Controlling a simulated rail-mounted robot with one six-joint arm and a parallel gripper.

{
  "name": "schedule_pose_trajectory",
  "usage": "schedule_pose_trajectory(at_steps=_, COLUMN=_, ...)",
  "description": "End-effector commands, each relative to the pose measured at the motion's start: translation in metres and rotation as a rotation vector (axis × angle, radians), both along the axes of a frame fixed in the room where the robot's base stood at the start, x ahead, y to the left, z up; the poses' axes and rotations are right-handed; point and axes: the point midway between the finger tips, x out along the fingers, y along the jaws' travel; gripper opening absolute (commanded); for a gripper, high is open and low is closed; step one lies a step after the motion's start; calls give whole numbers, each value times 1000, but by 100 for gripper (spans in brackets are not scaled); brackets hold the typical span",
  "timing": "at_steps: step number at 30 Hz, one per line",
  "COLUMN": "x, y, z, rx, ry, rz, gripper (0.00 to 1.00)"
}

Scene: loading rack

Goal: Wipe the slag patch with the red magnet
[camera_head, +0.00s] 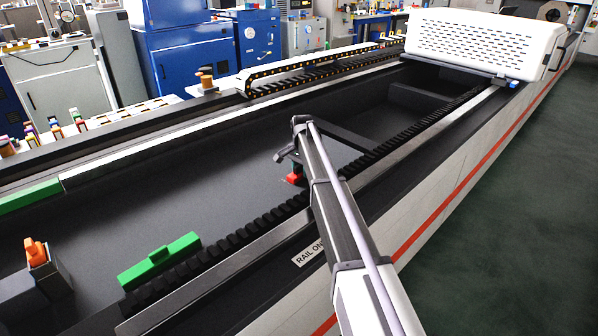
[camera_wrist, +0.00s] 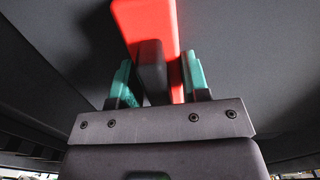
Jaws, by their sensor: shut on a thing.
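The red magnet (camera_head: 294,180) is low in the dark bed (camera_head: 190,180), at or just above its floor; I cannot tell whether it touches. In the wrist view the red magnet (camera_wrist: 148,18) has a dark handle (camera_wrist: 151,68) standing between the teal fingers. My gripper (camera_wrist: 157,82) is shut on this handle. In the head view my gripper (camera_head: 292,160) is small and partly hidden by my arm. I cannot make out the slag patch in either view; the floor around the magnet looks plain dark grey.
A green bar with a knob (camera_head: 160,258) and an orange piece on a block (camera_head: 37,252) stand at the near left. A toothed rack (camera_head: 250,225) runs along the right side of the bed. A white housing (camera_head: 485,45) spans the far end.

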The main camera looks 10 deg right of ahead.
Motion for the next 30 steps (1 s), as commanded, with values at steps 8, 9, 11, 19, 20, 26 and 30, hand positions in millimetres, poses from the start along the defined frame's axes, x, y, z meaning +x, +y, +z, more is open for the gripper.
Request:
schedule_pose_trajectory(at_steps=8, x=-6, y=10, z=2, rx=0, ry=0, rz=1, gripper=16)
schedule_pose_trajectory(at_steps=9, x=-9, y=14, z=2, rx=0, ry=0, rz=1, gripper=16)
schedule_pose_trajectory(at_steps=11, x=-12, y=20, z=2, rx=0, ry=0, rz=0, gripper=16)
schedule_pose_trajectory(at_steps=19, x=-20, y=35, z=3, rx=0, ry=0, rz=0, gripper=16)
schedule_pose_trajectory(at_steps=20, x=-20, y=35, z=3, rx=0, ry=0, rz=0, gripper=16)
schedule_pose_trajectory(at_steps=26, x=-27, y=47, z=2, rx=0, ry=0, rz=0, gripper=16)
schedule_pose_trajectory(at_steps=30, x=-35, y=62, z=0, rx=0, ry=0, rz=2, gripper=16)
